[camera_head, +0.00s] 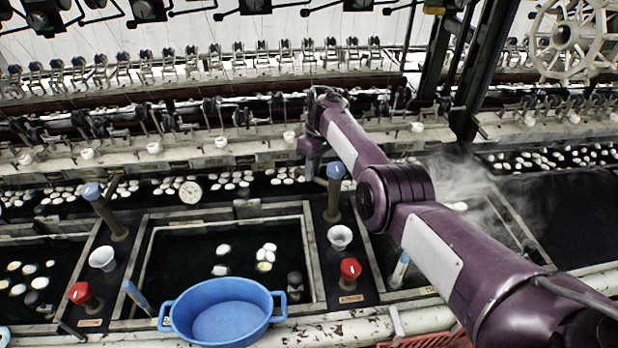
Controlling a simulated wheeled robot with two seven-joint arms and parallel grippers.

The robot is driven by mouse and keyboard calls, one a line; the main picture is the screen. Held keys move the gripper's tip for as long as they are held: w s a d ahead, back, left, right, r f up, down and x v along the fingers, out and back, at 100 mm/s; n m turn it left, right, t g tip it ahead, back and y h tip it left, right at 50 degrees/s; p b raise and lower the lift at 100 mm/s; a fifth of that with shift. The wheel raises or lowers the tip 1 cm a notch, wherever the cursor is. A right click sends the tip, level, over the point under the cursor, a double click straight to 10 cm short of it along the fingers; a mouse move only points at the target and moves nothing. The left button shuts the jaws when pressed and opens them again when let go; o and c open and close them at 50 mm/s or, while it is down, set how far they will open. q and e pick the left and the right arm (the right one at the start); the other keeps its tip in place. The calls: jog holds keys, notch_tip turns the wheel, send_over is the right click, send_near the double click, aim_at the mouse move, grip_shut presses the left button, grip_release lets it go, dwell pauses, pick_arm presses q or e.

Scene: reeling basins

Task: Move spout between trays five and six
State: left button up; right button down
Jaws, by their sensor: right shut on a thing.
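My right arm reaches in from the right, and my right gripper (322,160) is shut on the blue-topped end of a brown spout (333,203). This spout stands on the dark divider between the middle tray (148,258) and the right tray (517,226). My arm hides part of the right tray. A second spout (108,213) with a blue top leans on the divider to the left of the middle tray. I see no tray numbers that I can read. My left gripper is out of view.
A blue tub (222,312) rests over the middle tray's front edge. Red knobs (350,268) and white cups (340,237) stand on the dividers. A round gauge (190,192) and rows of reeling fittings are behind. Steam rises at the right.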

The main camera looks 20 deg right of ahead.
jog(key=shift+w+d+m+t+p, duration=0.1)
jog(key=shift+d+m+t+p, duration=0.2)
jog(key=shift+d+m+p, duration=0.9)
jog(key=shift+w+d+m+t+p, duration=0.2)
jog(key=shift+d+m, duration=0.5)
jog(key=shift+m, duration=1.1)
jog(key=shift+s+d+m+t+p, duration=0.1)
jog(key=shift+d+m+t+p, duration=0.3)
jog(key=shift+d+m+p, duration=0.8)
jog(key=shift+a+m+b, duration=0.25)
jog(key=shift+m+b, duration=0.15)
jog(key=shift+b, duration=0.1)
jog(key=c, duration=1.4)
grip_release()
jog(key=shift+o, duration=0.2)
